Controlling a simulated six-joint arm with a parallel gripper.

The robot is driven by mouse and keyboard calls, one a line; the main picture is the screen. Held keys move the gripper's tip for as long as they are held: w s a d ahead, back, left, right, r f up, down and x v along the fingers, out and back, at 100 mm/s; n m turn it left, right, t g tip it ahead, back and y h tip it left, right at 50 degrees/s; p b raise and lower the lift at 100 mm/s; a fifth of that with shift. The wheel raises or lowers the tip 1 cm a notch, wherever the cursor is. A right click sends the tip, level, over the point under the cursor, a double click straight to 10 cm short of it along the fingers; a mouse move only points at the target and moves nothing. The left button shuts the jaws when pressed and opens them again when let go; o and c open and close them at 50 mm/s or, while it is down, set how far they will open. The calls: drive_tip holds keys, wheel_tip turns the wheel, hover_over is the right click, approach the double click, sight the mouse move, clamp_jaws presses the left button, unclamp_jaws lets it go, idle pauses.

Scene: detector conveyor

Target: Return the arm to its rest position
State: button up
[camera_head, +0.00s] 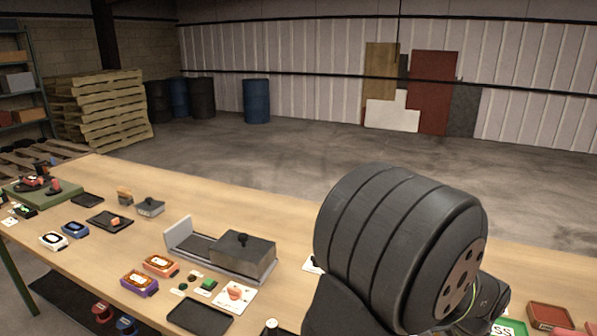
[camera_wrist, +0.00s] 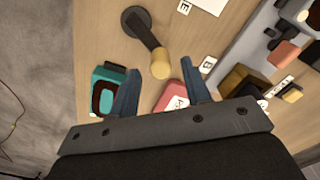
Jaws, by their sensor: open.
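My gripper (camera_wrist: 169,78) shows in the wrist view with its two blue-grey fingers spread apart and nothing held between them. It hangs over the wooden table, and its height above it is hard to judge. Beyond the fingertips stands a dark lever with a tan knob (camera_wrist: 160,64) on a round black base. A teal device with a dark screen (camera_wrist: 106,92) is at the left finger. A red-and-white item (camera_wrist: 174,98) shows between the fingers. In the head view my dark arm link fills the right foreground, and the gripper's fingers are not visible there.
The long wooden table (camera_head: 320,210) carries a grey conveyor-like unit with a dark box (camera_head: 243,254), a black tray (camera_head: 200,317), orange (camera_head: 160,265) and purple (camera_head: 139,283) devices, and red (camera_head: 549,316) and green trays at right. The table's far strip is mostly clear.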

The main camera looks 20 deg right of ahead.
drive_tip(key=shift+f, duration=1.5)
wheel_tip(320, 180, up, 18)
drive_tip(key=f, duration=0.1)
wheel_tip(320, 180, down, 16)
drive_tip(key=shift+f, duration=0.2)
drive_tip(key=shift+w+f, duration=0.1)
drive_tip(key=shift+f, duration=0.25)
drive_tip(key=shift+w+a+r+n, duration=0.15)
drive_tip(key=shift+w+n, duration=0.1)
drive_tip(key=shift+n, duration=0.55)
drive_tip(key=shift+w+a+f+n, duration=0.1)
drive_tip(key=shift+w+n, duration=0.15)
drive_tip(key=shift+n, duration=0.55)
drive_tip(key=shift+o, duration=0.3)
